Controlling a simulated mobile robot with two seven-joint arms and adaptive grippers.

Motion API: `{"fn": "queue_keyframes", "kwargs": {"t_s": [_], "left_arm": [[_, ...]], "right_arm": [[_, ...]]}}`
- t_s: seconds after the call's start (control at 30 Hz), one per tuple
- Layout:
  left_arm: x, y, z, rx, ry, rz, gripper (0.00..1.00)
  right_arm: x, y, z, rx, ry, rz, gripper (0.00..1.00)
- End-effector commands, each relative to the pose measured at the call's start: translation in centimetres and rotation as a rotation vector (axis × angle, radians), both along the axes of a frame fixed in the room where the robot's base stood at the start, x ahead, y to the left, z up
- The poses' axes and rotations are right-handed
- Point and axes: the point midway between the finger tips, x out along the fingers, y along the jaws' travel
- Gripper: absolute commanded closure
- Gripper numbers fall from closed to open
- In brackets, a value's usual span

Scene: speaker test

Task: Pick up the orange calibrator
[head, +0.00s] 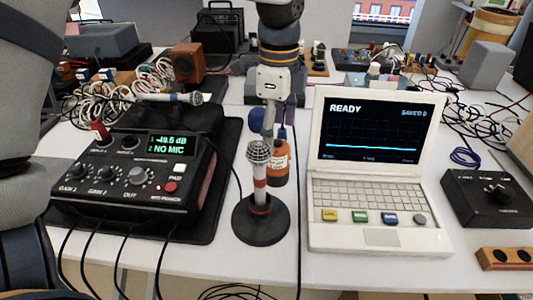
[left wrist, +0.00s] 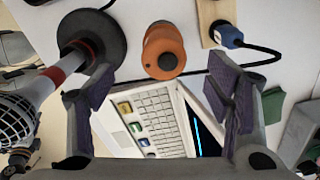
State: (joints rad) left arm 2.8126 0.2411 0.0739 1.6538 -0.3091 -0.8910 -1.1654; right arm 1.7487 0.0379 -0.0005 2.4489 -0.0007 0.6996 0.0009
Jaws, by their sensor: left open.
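The orange calibrator (head: 279,165) stands upright on the white table, behind the microphone on its round stand and left of the laptop. In the left wrist view it is an orange cylinder (left wrist: 163,50) with a dark centre on its end. My left gripper (head: 271,122) is just above and behind it in the head view, pointing down. In the left wrist view my left gripper (left wrist: 167,95) is open, its purple-grey pads wide apart. The calibrator shows beyond the gap between them, with nothing held. My right gripper is not in view.
The microphone (head: 259,165) on its black base stands close in front of the calibrator. A black audio unit (head: 130,185) reading "NO MIC" is at left. The white laptop (head: 375,235) showing "READY" is at right, near a black knob box (head: 487,200). Cables and gear fill the back.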

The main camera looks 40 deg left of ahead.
Motion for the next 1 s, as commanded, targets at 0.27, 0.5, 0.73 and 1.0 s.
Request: {"fn": "queue_keyframes", "kwargs": {"t_s": [0.27, 0.5, 0.73, 1.0], "left_arm": [[-0.1, 0.0, -5.8, 0.000, 0.009, 0.000, 0.28], [0.4, 0.4, -10.1, 0.001, 0.011, 0.000, 0.28], [0.5, 0.4, -11.1, -0.001, 0.003, 0.000, 0.28], [0.5, 0.4, -11.1, -0.001, 0.003, 0.000, 0.66]], "right_arm": [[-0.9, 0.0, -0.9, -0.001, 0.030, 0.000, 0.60], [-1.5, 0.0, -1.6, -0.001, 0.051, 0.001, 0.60], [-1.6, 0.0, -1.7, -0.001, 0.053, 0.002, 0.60], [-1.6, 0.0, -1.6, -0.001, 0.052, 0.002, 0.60]]}}
